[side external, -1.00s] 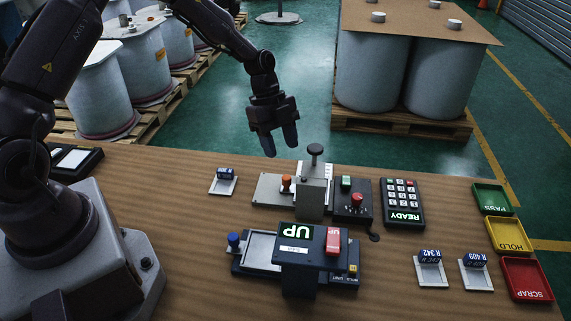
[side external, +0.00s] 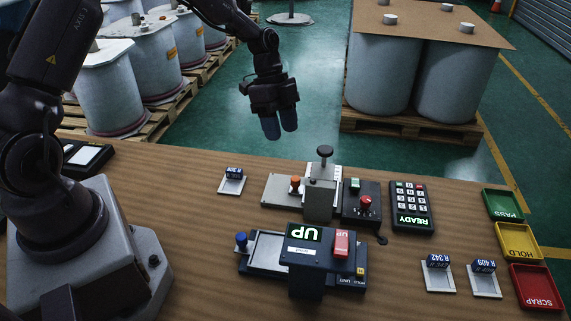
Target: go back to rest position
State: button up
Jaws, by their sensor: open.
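My gripper (side external: 279,130) hangs in the air above and behind the table's far edge, its two dark fingers pointing down. It looks empty and touches nothing. The gap between the fingers is narrow from this side. My arm reaches from the base at the left up and over to it.
Small labelled holders (side external: 437,275) and PASS (side external: 503,205), HOLD (side external: 519,242) and SCRAP (side external: 536,287) trays sit right. Drums (side external: 378,75) stand behind.

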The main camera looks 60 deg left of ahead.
jog(key=s+d+r+n+t+y, duration=0.2)
jog(key=s+r+n+t, duration=0.1)
jog(key=s+r+n, duration=0.4)
jog(key=s+d+r+n+t+y, duration=0.2)
jog(key=s+r+n, duration=0.5)
jog(key=s+r, duration=0.6)
jog(key=shift+s+d+r+t+y, duration=0.3)
jog(key=shift+s+d+t, duration=0.2)
jog(key=shift+s, duration=0.75)
